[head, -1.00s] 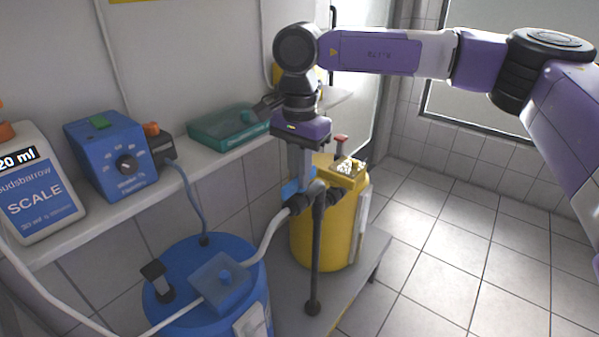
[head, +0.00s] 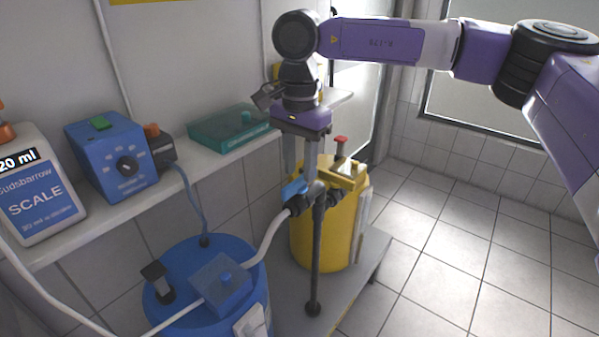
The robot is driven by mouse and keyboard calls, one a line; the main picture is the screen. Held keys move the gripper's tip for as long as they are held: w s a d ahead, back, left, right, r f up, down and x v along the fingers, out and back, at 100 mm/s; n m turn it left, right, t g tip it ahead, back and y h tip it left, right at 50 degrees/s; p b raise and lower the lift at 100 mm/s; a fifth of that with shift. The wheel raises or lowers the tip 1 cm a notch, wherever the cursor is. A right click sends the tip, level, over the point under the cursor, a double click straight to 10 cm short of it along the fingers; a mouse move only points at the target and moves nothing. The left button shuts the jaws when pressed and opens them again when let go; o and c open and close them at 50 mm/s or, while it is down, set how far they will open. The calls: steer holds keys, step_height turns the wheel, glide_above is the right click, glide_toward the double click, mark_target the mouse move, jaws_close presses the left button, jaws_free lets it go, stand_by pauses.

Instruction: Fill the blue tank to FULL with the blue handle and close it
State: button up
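The blue tank (head: 190,252) stands at the lower left, with a grey-blue box (head: 222,284) on its lid and a hose running to a valve on a dark upright pipe (head: 317,255). The small blue handle (head: 294,188) sits on top of this valve. My gripper (head: 301,178) points down just above the handle. Its two fingers are apart, with a gap between them, and I see nothing held. The fingertips are close to the handle; I cannot tell whether they touch it. The tank's fill level and any FULL mark are not readable here.
A yellow tank (head: 325,235) stands right behind the pipe on a grey platform (head: 365,262). The shelf (head: 115,207) on the left carries a blue dosing pump (head: 110,155), a white SCALE bottle (head: 38,195) and a green tray (head: 228,130). The tiled floor at right is clear.

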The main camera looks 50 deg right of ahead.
mark_target(299, 177)
step_height(299, 177, up, 6)
steer(key=shift+f, duration=0.15)
stand_by(0.6)
